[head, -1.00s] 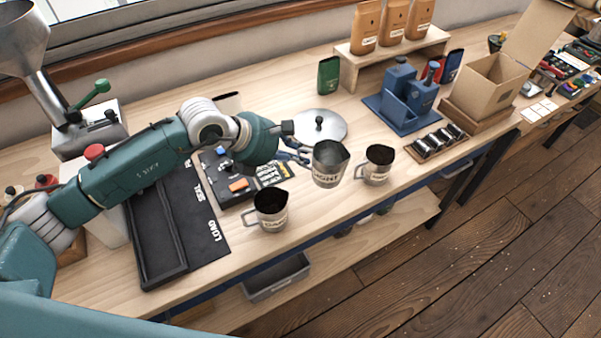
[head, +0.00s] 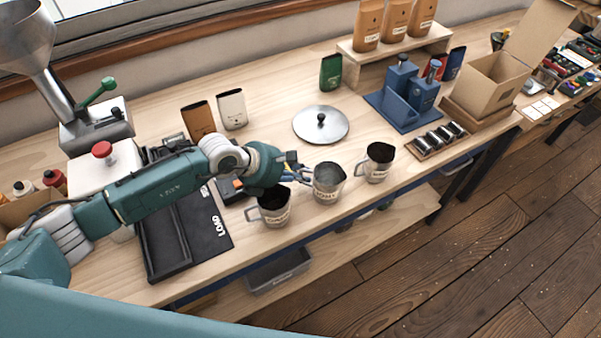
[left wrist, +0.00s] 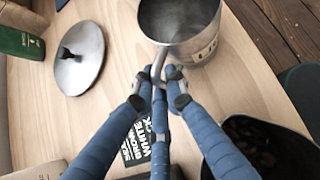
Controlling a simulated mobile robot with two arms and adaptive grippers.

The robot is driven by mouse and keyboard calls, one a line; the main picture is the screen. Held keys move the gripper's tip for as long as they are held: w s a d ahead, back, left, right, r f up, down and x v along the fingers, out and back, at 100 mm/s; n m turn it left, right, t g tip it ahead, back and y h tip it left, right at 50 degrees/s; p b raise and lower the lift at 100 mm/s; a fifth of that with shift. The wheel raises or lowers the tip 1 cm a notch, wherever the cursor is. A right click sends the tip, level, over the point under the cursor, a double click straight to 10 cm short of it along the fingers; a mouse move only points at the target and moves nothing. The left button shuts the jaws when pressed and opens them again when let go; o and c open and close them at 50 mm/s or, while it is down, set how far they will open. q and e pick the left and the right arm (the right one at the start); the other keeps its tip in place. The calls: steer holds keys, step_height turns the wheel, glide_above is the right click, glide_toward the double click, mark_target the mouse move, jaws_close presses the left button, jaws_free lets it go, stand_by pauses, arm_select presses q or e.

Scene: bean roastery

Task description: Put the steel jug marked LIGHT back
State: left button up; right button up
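The steel jug marked LIGHT (head: 327,184) is upright in the row between two other jugs and looks to be on the table, though its base contact is hard to judge. It seems empty inside; in the left wrist view the same jug (left wrist: 180,22) is at the top, its handle pointing toward me. My left gripper (head: 303,177) is at its handle. In the left wrist view the blue fingers (left wrist: 159,78) close around the handle from both sides. My right gripper is not in view.
A jug with dark contents (head: 272,207) stands close on the left, partly behind my gripper; another dark-filled jug (head: 378,163) stands on the right. A round steel lid (head: 320,124) lies behind. A black mat (head: 208,228) lies to the left. The table's front edge is close.

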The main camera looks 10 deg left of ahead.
arm_select(q)
steer(key=o, duration=0.4)
steer(key=shift+r, duration=0.15)
steer(key=shift+s+a+r, duration=0.1)
steer(key=shift+a, duration=0.1)
steer(key=b+v, duration=0.2)
steer(key=v, duration=0.9)
steer(key=shift+s+r+b, duration=0.1)
steer(key=shift+r+b, duration=0.15)
steer(key=shift+b, duration=0.15)
